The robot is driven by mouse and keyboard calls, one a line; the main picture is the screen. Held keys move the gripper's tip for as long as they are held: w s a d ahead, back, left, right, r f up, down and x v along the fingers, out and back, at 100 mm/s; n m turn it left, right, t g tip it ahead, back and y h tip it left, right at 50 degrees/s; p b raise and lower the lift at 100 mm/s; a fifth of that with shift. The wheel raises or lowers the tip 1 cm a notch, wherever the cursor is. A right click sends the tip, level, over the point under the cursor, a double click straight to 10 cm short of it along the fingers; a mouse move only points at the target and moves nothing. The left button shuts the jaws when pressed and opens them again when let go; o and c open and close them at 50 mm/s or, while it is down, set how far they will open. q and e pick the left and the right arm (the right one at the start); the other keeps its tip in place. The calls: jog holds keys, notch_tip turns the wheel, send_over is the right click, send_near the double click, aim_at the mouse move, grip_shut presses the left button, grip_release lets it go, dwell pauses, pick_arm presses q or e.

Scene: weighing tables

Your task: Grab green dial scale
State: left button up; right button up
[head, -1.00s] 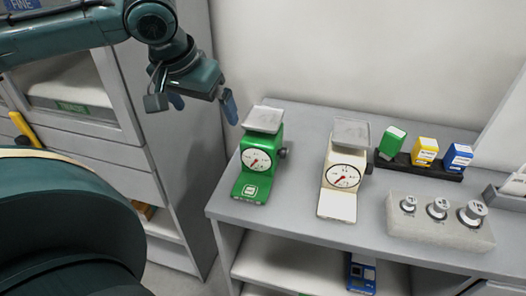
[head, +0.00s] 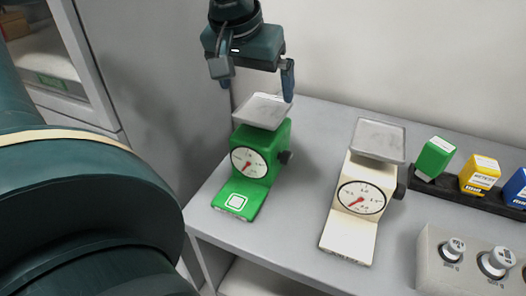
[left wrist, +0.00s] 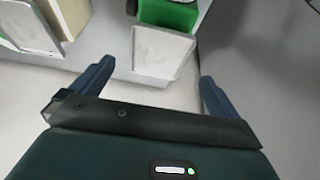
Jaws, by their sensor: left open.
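The green dial scale (head: 268,143) stands upright near the left end of the grey table, with a round white dial and a metal pan (head: 262,110) on top. My left gripper (head: 256,88) is open and empty, pointing down just above and behind the pan. In the left wrist view the scale's pan (left wrist: 163,52) and part of its green body (left wrist: 168,13) show ahead, between and beyond the spread fingers (left wrist: 152,88). No contact shows. My right gripper is in neither view now.
A cream dial scale (head: 352,205) stands to the right of the green one. A dark rack (head: 470,194) holds green, yellow and blue boxes at the back right. A block (head: 470,262) with metal weights is at the front right. The wall is close behind the table.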

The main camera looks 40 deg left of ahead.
aim_at(260, 114)
pick_arm(q)
jog(key=x, duration=0.4)
jog(key=shift+w+f, duration=0.1)
jog(key=shift+f, duration=0.25)
jog(key=x, duration=0.1)
jog(key=b+x, duration=0.1)
jog(key=x, duration=0.2)
jog(key=shift+s+f, duration=0.25)
jog(key=shift+s, duration=0.05)
jog(key=shift+w+f, duration=0.25)
jog(key=shift+f, duration=0.15)
jog(key=shift+c, duration=0.6)
jog(key=c, duration=1.8)
jog(key=shift+r, duration=0.1)
